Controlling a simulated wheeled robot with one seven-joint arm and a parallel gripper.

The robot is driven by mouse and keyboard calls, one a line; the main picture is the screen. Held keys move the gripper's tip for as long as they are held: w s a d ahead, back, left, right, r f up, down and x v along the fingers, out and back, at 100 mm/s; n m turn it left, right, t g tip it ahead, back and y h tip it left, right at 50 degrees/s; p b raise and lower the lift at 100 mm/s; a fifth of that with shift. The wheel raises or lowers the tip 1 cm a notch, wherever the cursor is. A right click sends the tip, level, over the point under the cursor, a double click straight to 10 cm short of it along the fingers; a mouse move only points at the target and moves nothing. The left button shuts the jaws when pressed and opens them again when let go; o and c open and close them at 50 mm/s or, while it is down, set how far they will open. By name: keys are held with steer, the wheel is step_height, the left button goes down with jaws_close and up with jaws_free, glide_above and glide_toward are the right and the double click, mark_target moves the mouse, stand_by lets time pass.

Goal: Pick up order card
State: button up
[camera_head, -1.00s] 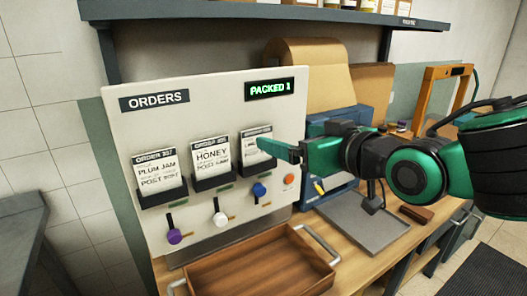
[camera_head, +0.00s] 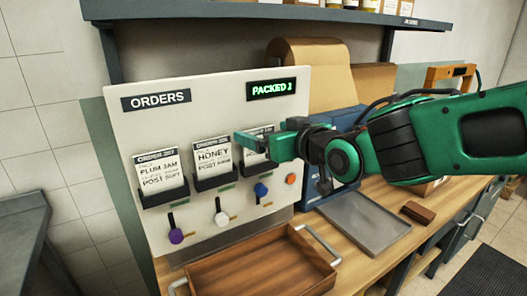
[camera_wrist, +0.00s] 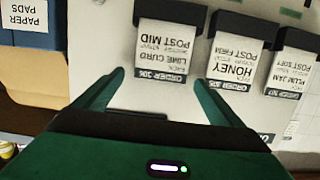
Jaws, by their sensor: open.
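Three white order cards with dark headers stand in dark holders on the ORDERS board (camera_head: 220,105). The plum jam card (camera_head: 158,172) is at left and the honey card (camera_head: 212,158) in the middle.
Purple, white and blue knobs (camera_head: 221,218) and an orange button (camera_head: 290,179) sit below the holders. A wooden tray (camera_head: 262,268) with metal handles lies in front of the board. A grey plate (camera_head: 365,229) and brown block (camera_head: 417,212) are at right. A shelf (camera_head: 270,14) hangs above.

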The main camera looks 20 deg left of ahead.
steer(key=shift+w+a+f, duration=0.1)
steer(key=shift+w+a, duration=0.2)
steer(key=shift+a, duration=0.05)
steer(key=c, duration=1.3)
steer(key=shift+c, duration=0.5)
